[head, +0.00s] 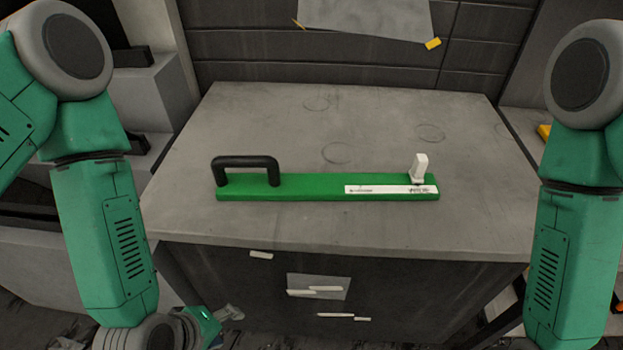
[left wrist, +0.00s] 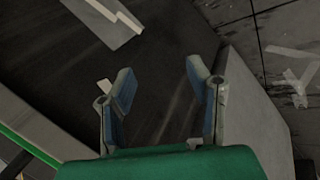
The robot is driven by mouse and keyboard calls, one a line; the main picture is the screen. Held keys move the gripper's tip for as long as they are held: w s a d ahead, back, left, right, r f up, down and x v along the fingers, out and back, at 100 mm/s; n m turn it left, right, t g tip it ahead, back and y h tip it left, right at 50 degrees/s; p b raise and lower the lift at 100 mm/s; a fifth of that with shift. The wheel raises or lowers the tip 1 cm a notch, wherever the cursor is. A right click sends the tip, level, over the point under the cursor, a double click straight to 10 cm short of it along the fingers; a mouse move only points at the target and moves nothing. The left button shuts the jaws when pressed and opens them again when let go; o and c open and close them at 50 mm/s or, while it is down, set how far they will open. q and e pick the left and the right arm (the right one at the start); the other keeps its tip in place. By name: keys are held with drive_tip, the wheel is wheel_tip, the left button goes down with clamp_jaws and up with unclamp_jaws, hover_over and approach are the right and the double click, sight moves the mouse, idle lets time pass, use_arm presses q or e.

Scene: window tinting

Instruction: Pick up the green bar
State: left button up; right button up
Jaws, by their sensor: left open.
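The green bar (head: 315,188) lies flat on the grey top of a cabinet. It has a black handle (head: 246,162) at its left end, a white label and a small upright white piece (head: 419,168) near its right end. My left gripper (left wrist: 160,85) is open and empty in the left wrist view, in front of the cabinet's dark side and below its top. In the head view, only a small part of it shows at the bottom. My right arm hangs at the right edge of the head view, and its gripper is out of frame.
The grey cabinet top (head: 300,225) is otherwise clear around the bar. Its front edge lies between the bar and my arms. A grey sheet (head: 368,15) with yellow tabs is on the wall behind. White strips (head: 315,291) stick to the cabinet's front. Litter lies on the floor.

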use_arm(q)
drive_tip(key=w+d+r+n+t, duration=0.5)
drive_tip(key=w+r+n, duration=0.2)
drive_tip(key=r+n, duration=0.4)
drive_tip(key=n+t+y, duration=0.1)
drive_tip(key=n+t, duration=0.3)
drive_tip(key=n, duration=0.9)
approach(272, 178)
drive_tip(key=v, duration=0.2)
drive_tip(key=b+x, duration=0.2)
drive_tip(key=b, duration=0.1)
drive_tip(key=shift+f, duration=0.1)
drive_tip(key=x, duration=0.5)
drive_tip(key=shift+w+d, duration=0.1)
drive_tip(key=shift+x, duration=2.85)
drive_tip(key=shift+f, duration=0.1)
clamp_jaws()
